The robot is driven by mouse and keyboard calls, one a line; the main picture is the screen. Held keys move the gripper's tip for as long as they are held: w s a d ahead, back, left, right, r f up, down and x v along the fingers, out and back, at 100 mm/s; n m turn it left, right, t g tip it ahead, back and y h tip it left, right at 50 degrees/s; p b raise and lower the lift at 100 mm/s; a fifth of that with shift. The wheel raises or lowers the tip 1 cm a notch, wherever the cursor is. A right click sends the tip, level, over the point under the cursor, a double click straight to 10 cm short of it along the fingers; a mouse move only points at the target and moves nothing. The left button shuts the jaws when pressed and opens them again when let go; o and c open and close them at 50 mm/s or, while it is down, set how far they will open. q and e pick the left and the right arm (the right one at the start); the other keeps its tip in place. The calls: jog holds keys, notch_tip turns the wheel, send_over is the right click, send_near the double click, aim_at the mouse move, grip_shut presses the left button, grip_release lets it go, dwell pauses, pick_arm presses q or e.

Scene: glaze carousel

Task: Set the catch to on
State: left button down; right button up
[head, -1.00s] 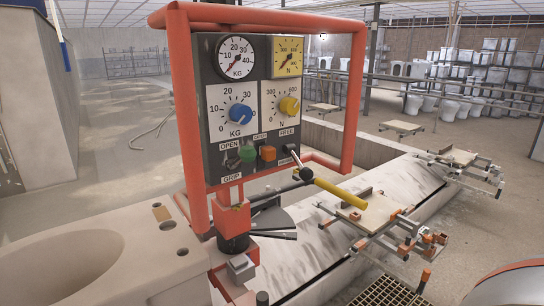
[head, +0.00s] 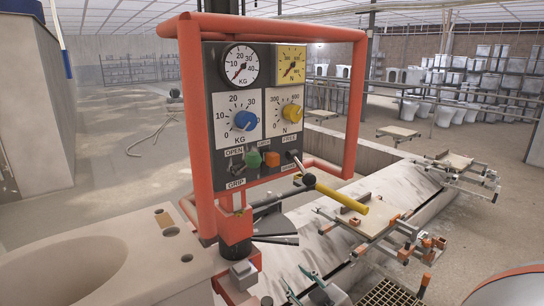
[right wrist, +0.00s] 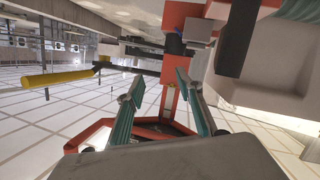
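The control panel (head: 222,140) carries a toggle (head: 237,167) marked OPEN and GRIP, a green button (head: 252,158), an orange button (head: 271,160) and a small lever (head: 290,155) marked FREE, with the other end partly unreadable. No label reads "catch" or "on", so I cannot tell which part is the catch. My right gripper (head: 300,281) is at the bottom of the head view, below the panel and apart from it. Its teal fingers are apart and empty in the right wrist view (right wrist: 158,86). My left gripper is not in view.
An orange-red tube frame (head: 190,130) surrounds the panel. A pale basin (head: 90,270) stands left. Carrier stands (head: 368,222) stand right.

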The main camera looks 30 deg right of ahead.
jog(key=w+d+r+m+t+y, duration=0.1)
jog(key=w+r+t, duration=0.1)
jog(key=r, duration=0.6)
jog(key=w+d+r+t, duration=0.1)
jog(key=w+r+t, duration=0.1)
jog(key=r, duration=0.5)
jog(key=t+y, duration=0.3)
jog(key=t, duration=0.1)
send_near(276, 159)
jog(key=r+x, duration=0.1)
jog(key=x, duration=0.3)
jog(key=shift+f+p+x, duration=0.2)
jog(key=shift+p+x, duration=0.3)
jog(key=shift+x, duration=1.2)
jog(key=shift+f+p+x, duration=0.15)
jog(key=shift+p+x, duration=0.35)
jog(key=shift+x, duration=1.15)
jog(key=shift+w, duration=0.2)
grip_shut()
